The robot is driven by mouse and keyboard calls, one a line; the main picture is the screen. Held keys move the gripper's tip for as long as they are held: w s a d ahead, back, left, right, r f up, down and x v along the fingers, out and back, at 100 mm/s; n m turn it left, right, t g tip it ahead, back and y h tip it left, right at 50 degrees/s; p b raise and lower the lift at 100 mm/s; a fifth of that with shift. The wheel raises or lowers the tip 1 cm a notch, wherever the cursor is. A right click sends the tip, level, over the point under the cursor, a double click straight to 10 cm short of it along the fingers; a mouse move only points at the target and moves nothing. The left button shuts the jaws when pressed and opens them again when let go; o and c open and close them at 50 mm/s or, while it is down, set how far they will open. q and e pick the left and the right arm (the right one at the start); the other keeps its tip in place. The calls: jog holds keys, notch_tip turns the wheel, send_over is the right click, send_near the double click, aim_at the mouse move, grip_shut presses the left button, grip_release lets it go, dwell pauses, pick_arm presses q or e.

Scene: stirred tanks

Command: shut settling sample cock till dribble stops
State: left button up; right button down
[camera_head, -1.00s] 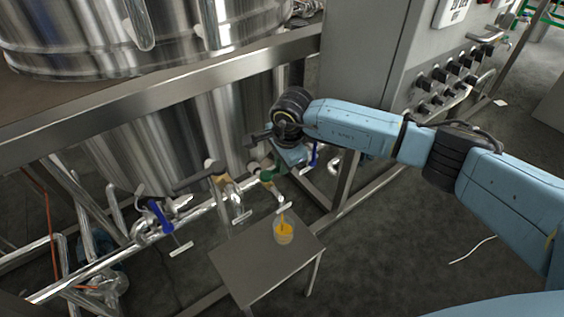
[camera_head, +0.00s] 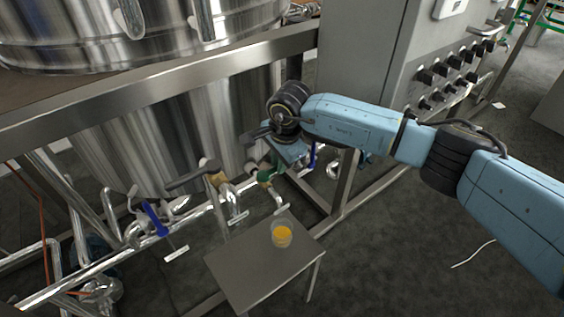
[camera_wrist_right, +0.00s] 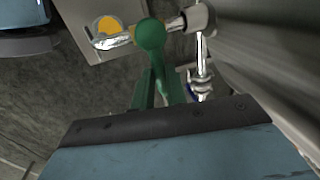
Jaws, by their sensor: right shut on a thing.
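The sample cock has a green handle (camera_head: 266,174), which also shows in the wrist view as a green knob (camera_wrist_right: 150,36). It sits on a metal pipe fitting by the steel tank. My right gripper (camera_head: 278,163) is shut on the green handle from above; its fingertips are partly hidden in the head view. Below the cock's spout (camera_wrist_right: 110,42), a clear cup (camera_head: 282,234) with orange liquid stands upright on a small metal table (camera_head: 252,278). No orange stream shows between spout and cup. My left gripper is not in view.
A steel frame rail (camera_head: 160,82) crosses above. A grey control cabinet (camera_head: 358,60) stands behind my right arm. The floor at right is mostly clear.

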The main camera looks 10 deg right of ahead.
jog(key=c, duration=1.4)
grip_release()
jog(key=shift+r, duration=0.1)
